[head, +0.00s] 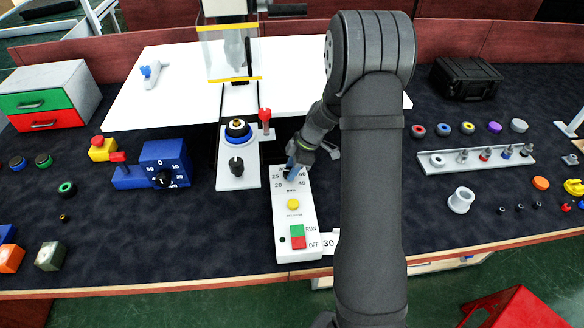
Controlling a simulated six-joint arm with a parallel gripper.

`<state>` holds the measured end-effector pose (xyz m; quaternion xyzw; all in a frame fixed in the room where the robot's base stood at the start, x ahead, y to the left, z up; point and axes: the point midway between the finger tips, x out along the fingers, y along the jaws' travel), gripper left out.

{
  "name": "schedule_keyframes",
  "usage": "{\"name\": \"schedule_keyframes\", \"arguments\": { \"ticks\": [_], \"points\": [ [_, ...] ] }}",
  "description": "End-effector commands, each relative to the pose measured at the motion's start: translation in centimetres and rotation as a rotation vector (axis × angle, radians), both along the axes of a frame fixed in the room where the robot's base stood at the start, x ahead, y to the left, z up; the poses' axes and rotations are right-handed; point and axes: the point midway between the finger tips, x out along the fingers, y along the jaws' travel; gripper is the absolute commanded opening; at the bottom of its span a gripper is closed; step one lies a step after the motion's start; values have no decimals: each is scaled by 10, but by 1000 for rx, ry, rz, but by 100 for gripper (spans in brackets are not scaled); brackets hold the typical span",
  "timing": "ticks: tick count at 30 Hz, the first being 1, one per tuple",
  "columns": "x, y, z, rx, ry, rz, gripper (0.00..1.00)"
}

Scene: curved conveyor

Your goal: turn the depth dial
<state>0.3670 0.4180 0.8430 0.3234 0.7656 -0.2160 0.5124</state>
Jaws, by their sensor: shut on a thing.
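My gripper (294,168) points down at the upper end of a white control panel (283,222). It is shut on the panel's dial, which is mostly hidden under the fingers. Numbers 25, 20 and 40 show around the dial; the small label below it is too blurred to read. A blue box (150,153) to the left carries another black dial (164,179) with a scale from 0. A black knob (236,165) stands on a white plate left of my gripper. I cannot tell from the lettering which one is the depth dial.
The panel also has a yellow button (293,204), a green RUN button (297,230) and a red OFF button (298,243). A red-topped lever (265,117) stands close left of my gripper. A grey rack (475,160) with several parts lies at the right.

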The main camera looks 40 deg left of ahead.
Motion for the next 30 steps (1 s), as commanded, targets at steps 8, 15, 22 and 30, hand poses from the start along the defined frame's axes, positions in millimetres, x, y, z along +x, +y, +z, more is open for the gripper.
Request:
{"name": "schedule_keyframes", "arguments": {
  "ticks": [8,15,22,30],
  "points": [
    [-1,-1,0,1,0,-88,11],
    [-2,-2,1,2,0,-270,11],
    [-4,-3,1,1,1,-476,11],
    [-6,-2,1,3,-1,-681,11]
  ]
}}
